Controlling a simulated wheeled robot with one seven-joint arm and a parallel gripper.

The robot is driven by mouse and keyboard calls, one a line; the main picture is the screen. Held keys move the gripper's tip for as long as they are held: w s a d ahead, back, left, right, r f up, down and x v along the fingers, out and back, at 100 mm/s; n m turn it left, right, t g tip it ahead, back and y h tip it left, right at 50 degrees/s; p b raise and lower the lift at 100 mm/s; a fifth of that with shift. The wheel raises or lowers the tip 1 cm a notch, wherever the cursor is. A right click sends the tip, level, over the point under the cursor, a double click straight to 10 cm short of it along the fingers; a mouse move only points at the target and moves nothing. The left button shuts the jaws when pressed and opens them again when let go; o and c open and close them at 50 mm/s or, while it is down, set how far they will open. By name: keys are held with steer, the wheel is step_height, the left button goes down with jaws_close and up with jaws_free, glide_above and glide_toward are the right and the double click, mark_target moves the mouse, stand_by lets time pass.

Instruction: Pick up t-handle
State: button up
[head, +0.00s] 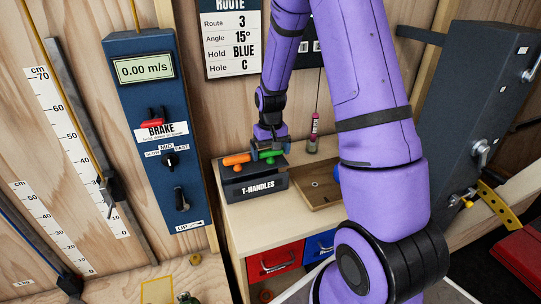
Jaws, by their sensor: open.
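The T-handles stand in a dark grey box (255,187) labelled "T-HANDLES", on the light wooden cabinet top. An orange T-handle (236,160) shows at the left of the box's top. A green T-handle (268,153) shows at the right, just under my gripper (268,148). My gripper is open and points down at the green handle. I cannot tell whether the fingers touch it. The lower parts of the handles are hidden inside the box.
A wooden tray (306,197) lies right of the box, partly behind my purple arm. The blue brake panel (150,120) is at left. Red (274,261) and blue (318,246) drawers are below.

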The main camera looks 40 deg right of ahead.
steer(key=c, duration=0.7)
steer(key=shift+r, duration=0.1)
step_height(320, 180, up, 18)
stand_by(0.5)
